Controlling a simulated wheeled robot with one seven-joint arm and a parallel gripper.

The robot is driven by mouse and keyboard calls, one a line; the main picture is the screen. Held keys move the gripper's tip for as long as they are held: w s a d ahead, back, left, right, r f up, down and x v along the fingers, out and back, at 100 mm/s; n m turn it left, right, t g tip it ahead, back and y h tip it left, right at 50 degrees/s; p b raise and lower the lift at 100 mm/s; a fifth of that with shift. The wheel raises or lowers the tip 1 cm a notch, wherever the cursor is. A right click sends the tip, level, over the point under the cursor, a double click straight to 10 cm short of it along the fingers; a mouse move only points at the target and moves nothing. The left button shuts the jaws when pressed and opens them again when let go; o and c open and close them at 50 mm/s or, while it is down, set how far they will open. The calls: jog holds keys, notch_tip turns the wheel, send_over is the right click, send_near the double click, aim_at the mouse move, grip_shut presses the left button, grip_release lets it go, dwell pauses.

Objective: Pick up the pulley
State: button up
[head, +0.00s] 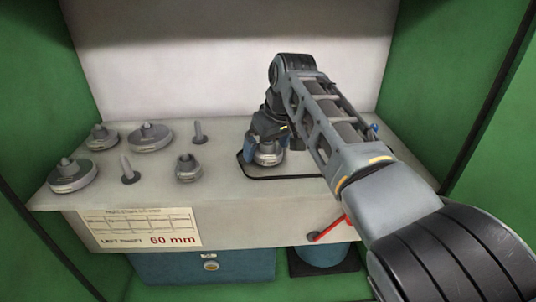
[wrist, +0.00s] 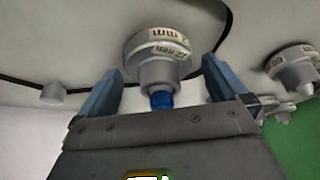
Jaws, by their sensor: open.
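A grey stepped pulley (head: 268,158) stands on the bench inside a dark-edged outline, below my gripper (head: 265,146). In the wrist view the pulley (wrist: 157,52) shows a pale band reading "22 mm" and a narrower hub with a blue end piece. My gripper (wrist: 162,72) is open. Its two blue fingers stand on either side of the pulley, with visible gaps, so neither seems to touch it. My arm covers part of the outlined area in the head view.
Wide discs (head: 150,137), a smaller stepped part (head: 188,168) and upright pins (head: 127,170) stand at the bench's left. Another banded part (wrist: 288,62) is at right in the wrist view. A red lever (head: 331,228) juts from the bench front, above blue bins (head: 205,267).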

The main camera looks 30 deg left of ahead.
jog(key=c, duration=1.2)
jog(key=shift+r, duration=0.15)
notch_tip(320, 180, up, 10)
jog(key=shift+f+p, duration=0.1)
jog(key=shift+p, duration=1)
